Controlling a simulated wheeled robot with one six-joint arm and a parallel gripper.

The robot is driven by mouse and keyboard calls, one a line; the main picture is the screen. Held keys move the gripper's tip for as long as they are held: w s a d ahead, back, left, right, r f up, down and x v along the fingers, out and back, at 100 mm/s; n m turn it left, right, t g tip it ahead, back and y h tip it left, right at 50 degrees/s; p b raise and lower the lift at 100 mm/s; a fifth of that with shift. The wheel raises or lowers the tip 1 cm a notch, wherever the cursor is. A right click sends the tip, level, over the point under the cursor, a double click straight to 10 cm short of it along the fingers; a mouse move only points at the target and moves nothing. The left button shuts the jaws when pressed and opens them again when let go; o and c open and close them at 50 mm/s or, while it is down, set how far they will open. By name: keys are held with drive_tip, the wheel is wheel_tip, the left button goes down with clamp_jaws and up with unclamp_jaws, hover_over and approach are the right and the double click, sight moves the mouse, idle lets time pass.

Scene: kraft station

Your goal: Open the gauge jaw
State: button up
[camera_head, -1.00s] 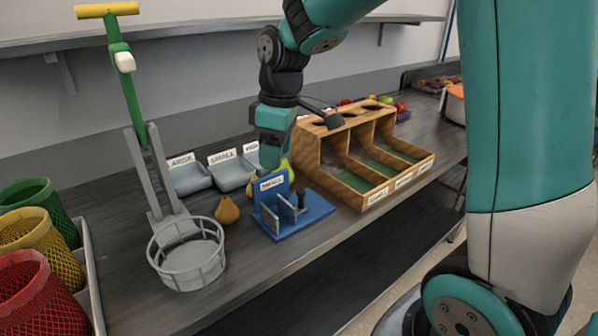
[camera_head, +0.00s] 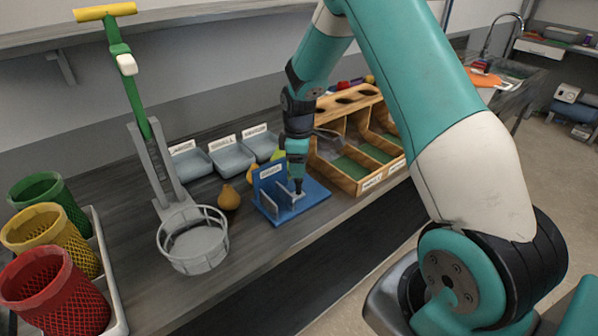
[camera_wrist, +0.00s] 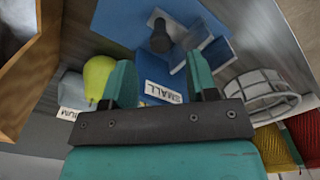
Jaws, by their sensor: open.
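The blue gauge (camera_head: 312,193) stands on the bench, with an upright labelled plate and pale blue jaw plates. In the wrist view the gauge (camera_wrist: 120,22) fills the top, its label reads SMALL, and the jaw plates (camera_wrist: 212,52) stand at right with a gap between them. A dark knob (camera_wrist: 160,38) stands on the gauge, ahead of my fingers. My gripper (camera_head: 297,188) points down at the gauge. In the wrist view my gripper (camera_wrist: 162,78) has its two teal fingers apart with nothing held between them. Contact with the knob cannot be told.
A wooden sorter (camera_head: 345,184) is close on the right. A yellow-green pear (camera_wrist: 98,76) is beside one finger, and a brown pear (camera_head: 229,198) lies left of the gauge. A wire basket (camera_head: 192,262) and grey trays (camera_head: 230,160) stand left and behind.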

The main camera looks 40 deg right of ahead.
drive_tip(key=shift+f+p, duration=0.4)
drive_tip(key=shift+f, duration=1.75)
drive_tip(key=shift+c, duration=0.4)
